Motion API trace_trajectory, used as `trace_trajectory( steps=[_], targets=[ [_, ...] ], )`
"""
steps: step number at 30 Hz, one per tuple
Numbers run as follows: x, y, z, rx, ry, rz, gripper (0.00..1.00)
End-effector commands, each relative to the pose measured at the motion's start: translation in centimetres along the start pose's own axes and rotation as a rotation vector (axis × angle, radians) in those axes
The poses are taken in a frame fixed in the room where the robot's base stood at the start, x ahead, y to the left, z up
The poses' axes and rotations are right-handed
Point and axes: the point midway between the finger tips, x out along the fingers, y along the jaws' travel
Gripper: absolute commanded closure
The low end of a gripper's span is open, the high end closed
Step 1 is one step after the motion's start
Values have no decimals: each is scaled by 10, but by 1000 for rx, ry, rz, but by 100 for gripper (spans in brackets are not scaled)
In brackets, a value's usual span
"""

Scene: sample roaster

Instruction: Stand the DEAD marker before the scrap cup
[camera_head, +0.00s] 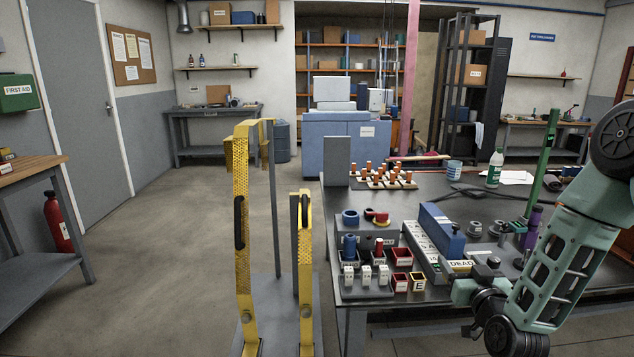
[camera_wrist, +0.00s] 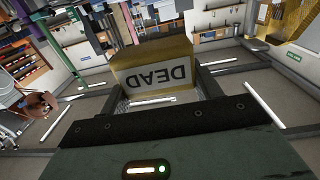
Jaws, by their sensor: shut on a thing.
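The DEAD marker, a yellowish block with a white label reading DEAD, shows in the head view (camera_head: 461,265) and upside down in the wrist view (camera_wrist: 155,72). My gripper (camera_head: 474,271) is shut on it, with a finger on either side in the wrist view. The marker is at the near right of the dark table, beside the long grey rack; whether it touches the table I cannot tell. Small square cups, a red one (camera_head: 400,283) and a yellow-rimmed one marked E (camera_head: 418,282), stand left of it. No label lets me tell which is the scrap cup.
A grey rack with white labels (camera_head: 420,240) and a blue block (camera_head: 441,230) stand close left of my gripper. White-tagged pieces (camera_head: 365,274) sit in a grey holder further left. A purple bottle (camera_head: 533,225) and green post (camera_head: 543,165) stand near my arm.

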Motion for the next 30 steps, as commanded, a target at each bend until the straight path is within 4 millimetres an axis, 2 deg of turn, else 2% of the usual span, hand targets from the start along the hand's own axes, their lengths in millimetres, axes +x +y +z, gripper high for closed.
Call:
trace_trajectory(
  steps=[1,3,9,12,14,19,24,30],
  targets=[
    [0,0,-22,0,0,0,60],
    [0,0,-33,0,0,0,60],
    [0,0,-51,0,0,0,60],
    [-1,1,-50,0,-1,-1,60],
    [-2,1,-44,1,-3,-4,60],
    [-12,4,-8,6,-8,-19,60],
    [-30,4,35,10,-6,-38,60],
    [-53,2,70,9,-3,-33,60]
  ],
)
